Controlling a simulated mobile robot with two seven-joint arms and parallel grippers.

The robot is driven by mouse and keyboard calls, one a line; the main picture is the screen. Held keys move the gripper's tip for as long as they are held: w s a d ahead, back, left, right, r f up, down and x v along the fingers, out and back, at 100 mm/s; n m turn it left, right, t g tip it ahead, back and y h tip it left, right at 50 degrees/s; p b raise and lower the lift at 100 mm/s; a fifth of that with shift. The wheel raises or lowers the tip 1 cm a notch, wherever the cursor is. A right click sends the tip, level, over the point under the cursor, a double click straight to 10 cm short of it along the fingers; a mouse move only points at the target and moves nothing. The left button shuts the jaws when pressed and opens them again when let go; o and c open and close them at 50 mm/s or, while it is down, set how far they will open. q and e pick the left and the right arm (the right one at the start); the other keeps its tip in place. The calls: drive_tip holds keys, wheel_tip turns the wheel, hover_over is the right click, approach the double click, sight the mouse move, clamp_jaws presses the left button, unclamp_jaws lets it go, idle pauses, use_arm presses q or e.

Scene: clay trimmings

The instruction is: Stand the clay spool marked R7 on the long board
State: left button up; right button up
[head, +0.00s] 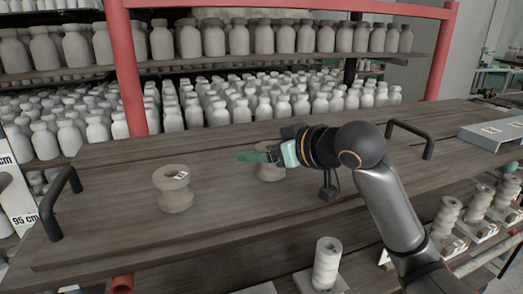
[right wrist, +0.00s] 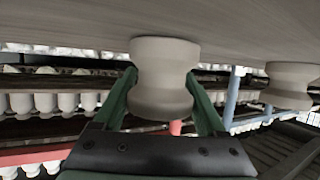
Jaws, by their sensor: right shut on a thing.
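The long board (head: 110,215) is a wooden plank with black handles. One pale clay spool (head: 174,190) stands upright on it at the left, a small tag on its top; I cannot read the tag. My right gripper (head: 254,157) is shut on a second clay spool (head: 269,175), partly hidden behind it in the head view. In the right wrist view the held spool (right wrist: 161,80) sits between the green fingers, its base at the board, apparently touching. The other spool (right wrist: 291,84) is apart from it. I can see no R7 mark. My left gripper is not in view.
Black handles rise at the board's left (head: 62,205) and right (head: 410,140). A grey slab (head: 490,132) with a label lies at the far right. Ringed clay stacks (head: 327,264) stand below the front edge. Shelves of bottles (head: 265,38) fill the back.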

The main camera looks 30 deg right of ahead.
drive_tip(key=shift+f, duration=0.1)
drive_tip(key=o, duration=1.6)
drive_tip(key=shift+r, duration=0.2)
drive_tip(key=shift+s+d+r, duration=0.1)
drive_tip(key=shift+s, duration=0.3)
drive_tip(key=b+v, duration=0.1)
drive_tip(key=v, duration=1)
drive_tip(key=shift+s, duration=0.15)
